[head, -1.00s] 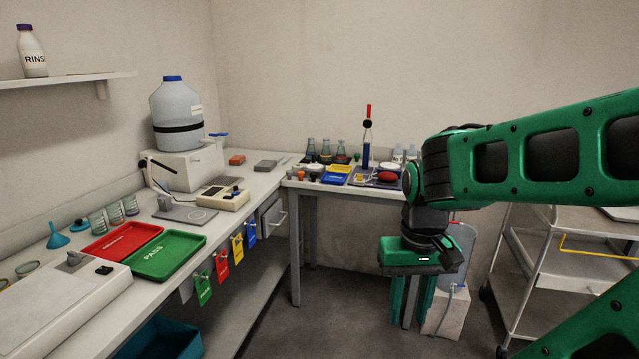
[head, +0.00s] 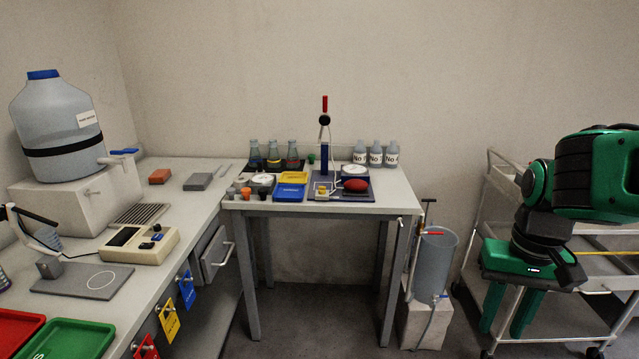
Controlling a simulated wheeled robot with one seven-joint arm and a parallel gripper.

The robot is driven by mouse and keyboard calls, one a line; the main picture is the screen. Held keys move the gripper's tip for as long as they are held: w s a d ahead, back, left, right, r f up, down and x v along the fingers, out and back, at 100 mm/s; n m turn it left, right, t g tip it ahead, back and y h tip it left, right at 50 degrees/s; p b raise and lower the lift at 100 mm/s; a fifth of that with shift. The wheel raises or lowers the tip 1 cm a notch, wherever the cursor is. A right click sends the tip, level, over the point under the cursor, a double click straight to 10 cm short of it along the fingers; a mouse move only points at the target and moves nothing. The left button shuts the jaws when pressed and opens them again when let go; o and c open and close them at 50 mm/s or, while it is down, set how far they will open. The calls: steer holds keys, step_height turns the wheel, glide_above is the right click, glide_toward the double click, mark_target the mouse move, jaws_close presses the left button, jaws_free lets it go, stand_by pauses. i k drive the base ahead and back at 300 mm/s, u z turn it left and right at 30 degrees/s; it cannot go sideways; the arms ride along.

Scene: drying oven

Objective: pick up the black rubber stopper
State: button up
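Several small stopper-like pieces stand at the front left of the far table: an orange one (head: 246,192), a grey one (head: 231,192) and a dark one (head: 263,191). The dark one may be the black rubber stopper, but it is too small to be sure. My gripper (head: 508,311) hangs at the right, fingers pointing down and apart, with nothing between them. It is in front of the white trolley, well to the right of the table and far from the small pieces.
The far table (head: 330,207) holds a blue tray (head: 289,192), a yellow tray (head: 293,177), flasks (head: 272,155), labelled bottles (head: 376,154) and a stand with a red top (head: 325,104). Floor before the table is clear.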

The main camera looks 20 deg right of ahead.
mark_target(262, 193)
steer(key=z, duration=0.3)
steer(key=i, duration=1.15)
steer(key=u, duration=0.45)
steer(key=i, duration=0.7)
steer(key=u, duration=0.5)
